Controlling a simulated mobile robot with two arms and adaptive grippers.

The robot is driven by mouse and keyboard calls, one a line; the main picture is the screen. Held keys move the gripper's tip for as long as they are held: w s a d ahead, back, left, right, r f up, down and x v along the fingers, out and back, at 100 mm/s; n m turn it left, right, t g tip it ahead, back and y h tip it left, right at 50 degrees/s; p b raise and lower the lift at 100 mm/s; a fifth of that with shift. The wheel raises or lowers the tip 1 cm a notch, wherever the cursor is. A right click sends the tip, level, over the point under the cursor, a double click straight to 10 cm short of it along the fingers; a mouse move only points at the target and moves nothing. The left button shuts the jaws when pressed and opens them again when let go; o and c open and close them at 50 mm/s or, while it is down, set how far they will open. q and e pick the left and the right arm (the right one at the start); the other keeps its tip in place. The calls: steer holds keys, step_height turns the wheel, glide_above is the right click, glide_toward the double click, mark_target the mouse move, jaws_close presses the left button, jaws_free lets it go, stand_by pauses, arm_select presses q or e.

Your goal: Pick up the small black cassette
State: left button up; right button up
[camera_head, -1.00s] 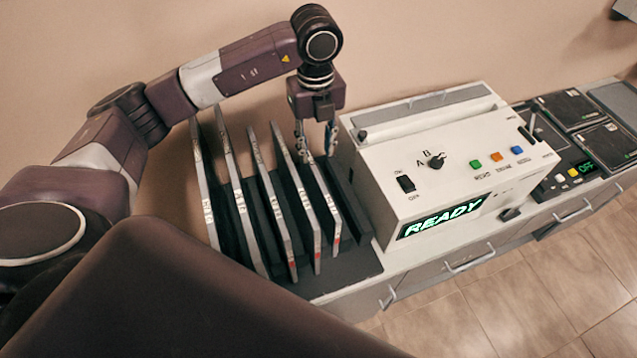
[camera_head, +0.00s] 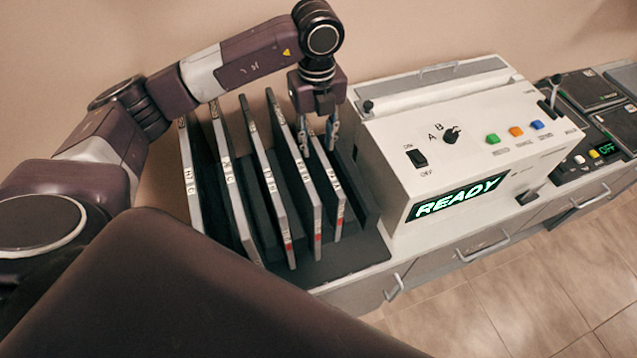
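Several thin upright cassettes with dark faces and pale labelled edges stand in a black rack (camera_head: 350,258) on the counter. The rightmost cassette (camera_head: 334,185) and the one to its left (camera_head: 305,190) have red marks low on their edges. I cannot tell by size which one is the small black cassette. My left gripper (camera_head: 318,135) points down over the rack's right part. Its two fingers are apart, with the top of the rightmost cassette seemingly between them. Contact cannot be made out. My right gripper is not in view.
A white machine (camera_head: 400,195) with a green READY display stands close to the right of the rack. Farther right lie a small control panel reading OFF (camera_head: 590,158) and dark flat panels (camera_head: 585,88). The wall is close behind the rack.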

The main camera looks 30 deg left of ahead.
mark_target(318, 165)
arm_select(q)
steer(key=shift+f, duration=0.4)
steer(key=f+p, duration=0.1)
steer(key=f, duration=0.1)
steer(key=f+p, duration=0.1)
steer(key=f, duration=0.1)
steer(key=f+p, duration=0.1)
steer(key=f, duration=0.1)
steer(key=shift+s+d+f, duration=0.2)
steer(key=shift+d+f, duration=0.05)
steer(key=shift+f, duration=0.05)
steer(key=shift+w+f, duration=0.1)
steer(key=shift+f, duration=0.45)
jaws_close()
steer(key=shift+r, duration=0.1)
